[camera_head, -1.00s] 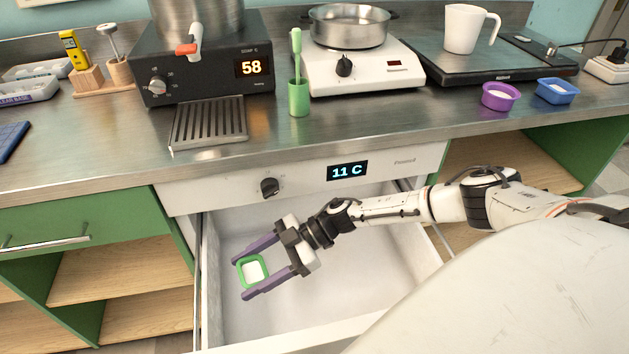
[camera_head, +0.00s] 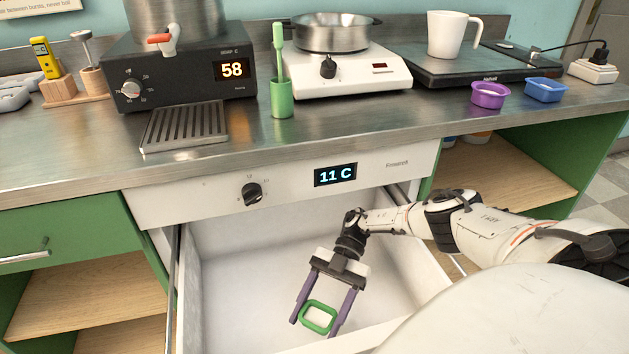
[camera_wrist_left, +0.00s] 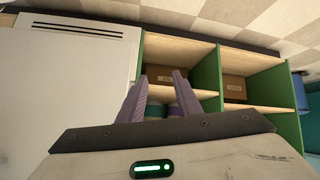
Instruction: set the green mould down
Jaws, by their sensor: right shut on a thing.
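The small green mould (camera_head: 320,329) is held between the two purple fingers of my right gripper (camera_head: 315,325). It has a pale inside. My right gripper is shut on it, pointing down over the front part of the open white drawer (camera_head: 225,285). I cannot tell whether the mould touches the drawer floor. My left gripper (camera_wrist_left: 162,80) shows only in the left wrist view. Its purple fingers are apart with nothing between them, in front of the open shelves.
The drawer front panel (camera_head: 285,187) reads 11 C. On the counter stand a black heater (camera_head: 185,75) reading 58, a green cup (camera_head: 282,100), a hotplate (camera_head: 345,76), a purple mould (camera_head: 489,96) and a blue mould (camera_head: 545,91). The drawer's left side is clear.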

